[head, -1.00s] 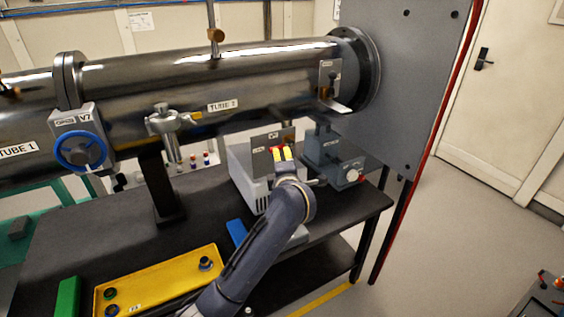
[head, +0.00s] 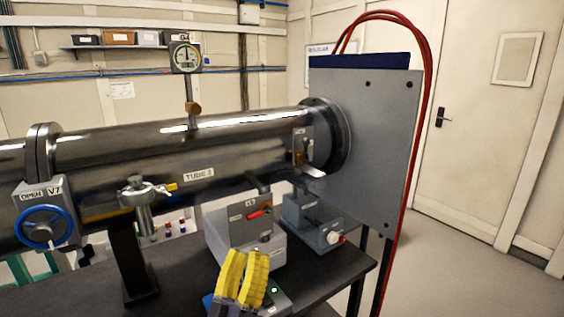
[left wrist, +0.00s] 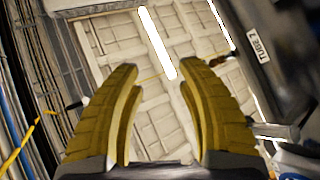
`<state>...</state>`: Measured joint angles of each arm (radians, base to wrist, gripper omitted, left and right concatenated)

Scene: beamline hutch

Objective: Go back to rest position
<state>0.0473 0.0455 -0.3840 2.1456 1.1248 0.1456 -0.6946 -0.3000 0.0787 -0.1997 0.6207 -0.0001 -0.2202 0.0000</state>
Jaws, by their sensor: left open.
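My left gripper (head: 241,279) shows at the bottom of the head view as two ridged yellow fingers pointing up, in front of a grey box with a red lever (head: 245,225). In the left wrist view its fingers (left wrist: 165,110) are apart with nothing between them. Beyond them that view shows pale wall or ceiling panels and a bright strip light. The rest of my left arm is mostly below the head view's edge. My right gripper is in neither view.
A valve with a blue handwheel (head: 44,227) is at the left. A clamp (head: 140,195) stands beside it. A grey panel (head: 378,150) with red hoses stands at right. Open floor lies beyond.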

